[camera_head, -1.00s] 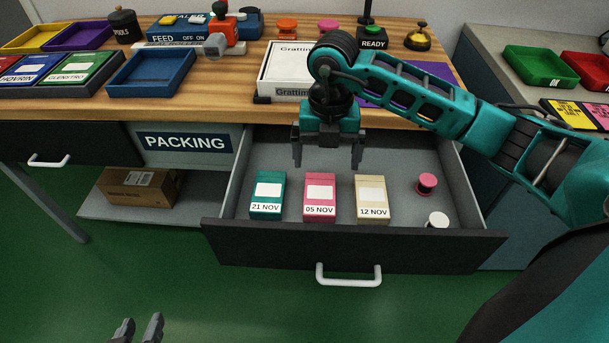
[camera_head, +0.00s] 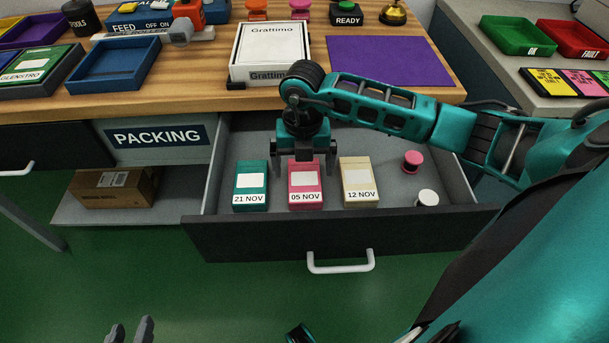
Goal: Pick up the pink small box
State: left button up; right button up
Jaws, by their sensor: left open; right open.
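The pink small box (camera_head: 306,188), labelled 05 NOV, stands in the open drawer (camera_head: 400,230) between a teal box (camera_head: 250,186) labelled 21 NOV and a cream box (camera_head: 358,183) labelled 12 NOV. My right gripper (camera_head: 304,173) points down over the pink box, its open fingers near the left and right sides of the box's top. I cannot tell whether they touch it. My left gripper (camera_head: 130,330) is low at the bottom left edge, over the green floor, open and empty, with only its fingertips showing.
A pink spool (camera_head: 412,161) and a white spool (camera_head: 427,198) lie at the drawer's right. Above the drawer, the wooden table holds a white Grattimo box (camera_head: 270,52), a purple mat (camera_head: 385,62) and a blue tray (camera_head: 118,64). A cardboard box (camera_head: 115,187) sits on the shelf at left.

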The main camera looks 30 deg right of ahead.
aim_at(304, 177)
notch_tip(304, 177, down, 3)
jog(key=shift+d+f+b, duration=0.15)
jog(key=shift+f+b, duration=0.05)
jog(key=shift+b, duration=0.1)
jog(key=c, duration=1)
jog(key=shift+c, duration=0.5)
jog(key=shift+r, duration=0.15)
